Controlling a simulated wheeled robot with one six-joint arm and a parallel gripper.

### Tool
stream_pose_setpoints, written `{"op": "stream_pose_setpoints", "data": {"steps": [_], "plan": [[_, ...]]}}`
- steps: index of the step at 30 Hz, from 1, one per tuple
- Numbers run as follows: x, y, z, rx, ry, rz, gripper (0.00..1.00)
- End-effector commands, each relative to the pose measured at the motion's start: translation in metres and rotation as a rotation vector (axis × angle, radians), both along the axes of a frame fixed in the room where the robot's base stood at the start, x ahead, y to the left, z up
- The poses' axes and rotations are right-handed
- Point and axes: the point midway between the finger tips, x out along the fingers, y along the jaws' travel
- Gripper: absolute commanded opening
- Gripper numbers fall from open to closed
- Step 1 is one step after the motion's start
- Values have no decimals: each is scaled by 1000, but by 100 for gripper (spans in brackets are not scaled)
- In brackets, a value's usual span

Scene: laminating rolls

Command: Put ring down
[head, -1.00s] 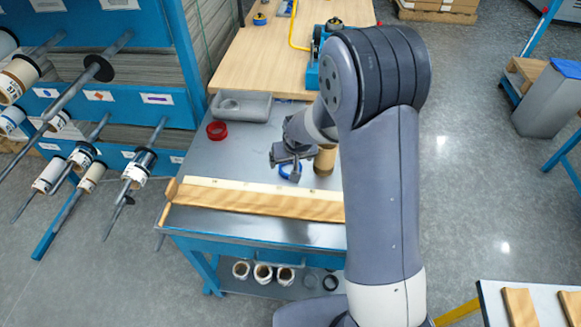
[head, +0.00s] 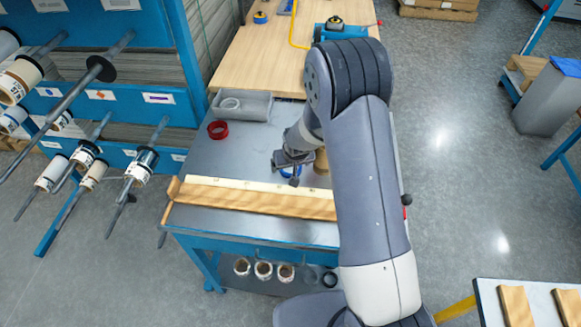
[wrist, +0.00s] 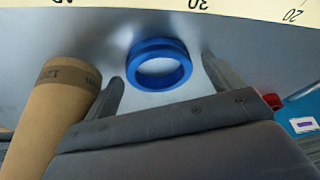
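The blue ring (wrist: 158,47) lies on the grey top of the cart (head: 245,150). In the wrist view it sits between the two fingers of my gripper (wrist: 161,70), with a visible gap on each side. The fingers are apart and appear to hold nothing. In the head view the ring (head: 289,171) is partly hidden behind my gripper (head: 292,166), which is low over the cart top.
A brown cardboard tube (wrist: 55,110) stands close beside my gripper. A wooden rule bar (head: 255,197) runs along the cart's front. A red ring (head: 217,130) and a grey tray (head: 262,106) holding a pale ring are farther back. Racks with rolls stand left.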

Motion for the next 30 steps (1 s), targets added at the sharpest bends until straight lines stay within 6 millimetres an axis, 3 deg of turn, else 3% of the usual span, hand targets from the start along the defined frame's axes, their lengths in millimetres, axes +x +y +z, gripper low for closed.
{"op": "stream_pose_setpoints", "data": {"steps": [18, 26, 30], "plan": [[0, 0, 0, 0, 0, 0, 37], [0, 0, 4, 0, -1, 0, 36], [1, 0, 18, 1, -4, 0, 36]]}}
